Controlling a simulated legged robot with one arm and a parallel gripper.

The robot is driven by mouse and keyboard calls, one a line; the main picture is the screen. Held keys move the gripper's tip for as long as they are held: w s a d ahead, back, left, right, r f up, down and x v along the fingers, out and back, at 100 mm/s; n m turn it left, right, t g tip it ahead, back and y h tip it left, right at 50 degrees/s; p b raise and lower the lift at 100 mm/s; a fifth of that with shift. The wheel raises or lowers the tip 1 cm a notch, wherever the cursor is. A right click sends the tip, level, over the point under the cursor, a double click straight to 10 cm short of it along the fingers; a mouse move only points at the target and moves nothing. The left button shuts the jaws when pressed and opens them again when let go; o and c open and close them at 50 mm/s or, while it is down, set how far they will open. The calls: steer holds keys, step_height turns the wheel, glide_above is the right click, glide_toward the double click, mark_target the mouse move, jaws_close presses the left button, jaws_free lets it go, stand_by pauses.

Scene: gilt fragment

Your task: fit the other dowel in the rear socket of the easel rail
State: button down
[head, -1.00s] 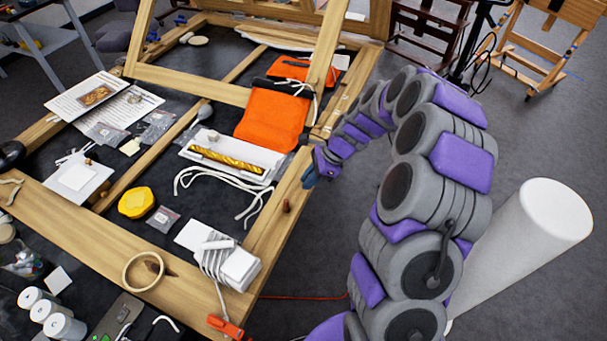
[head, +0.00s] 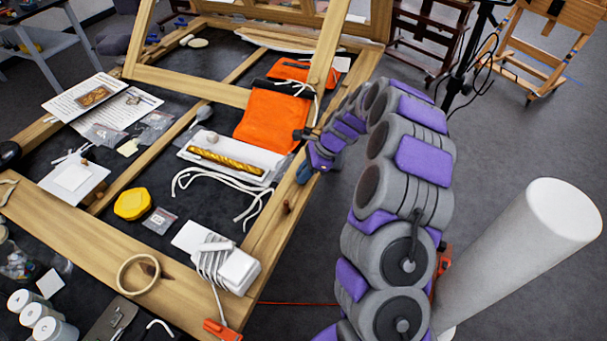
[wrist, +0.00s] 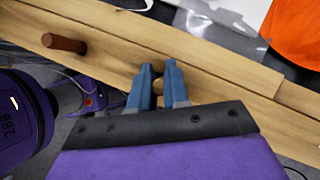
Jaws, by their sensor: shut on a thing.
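A brown dowel (head: 287,207) stands upright in the easel rail (head: 262,243). In the wrist view this dowel (wrist: 63,43) is at the left, apart from my fingers. My gripper (head: 304,173) is at the rail's right edge, farther back than that dowel. In the wrist view my gripper's blue fingers (wrist: 161,75) are over the pale rail (wrist: 225,72). They are shut on a small wood-coloured piece, likely the other dowel (wrist: 158,84), mostly hidden between and below them. I cannot see the rear socket or whether the held piece touches the rail.
An orange pouch (head: 270,118) lies beside the rail farther back. A white tray with a gilt strip (head: 225,160) and a white cord lie left of the rail. A cord-wrapped white block (head: 238,270) sits near the front corner. A white cylinder (head: 525,245) stands at right.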

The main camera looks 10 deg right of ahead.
steer(key=c, duration=1.1)
jaws_free()
steer(key=shift+d+r, duration=0.1)
steer(key=w+p+v, duration=0.1)
steer(key=p+v, duration=0.2)
steer(key=v, duration=0.9)
steer(key=s+a+r+n+g, duration=0.1)
steer(key=s+a+r+n, duration=0.55)
steer(key=s, duration=0.25)
steer(key=s+a+r+n+h, duration=0.2)
steer(key=s+a+r+n, duration=0.15)
steer(key=s, duration=0.55)
steer(key=s+d+n+h, duration=0.2)
steer(key=s+n, duration=0.2)
steer(key=s, duration=0.8)
steer(key=s+d+n+g+h, duration=0.1)
steer(key=s+n, duration=0.4)
steer(key=s, duration=0.7)
steer(key=shift+s+d+r+h, duration=0.25)
steer(key=shift+d+h, duration=0.1)
steer(key=shift+h, duration=0.25)
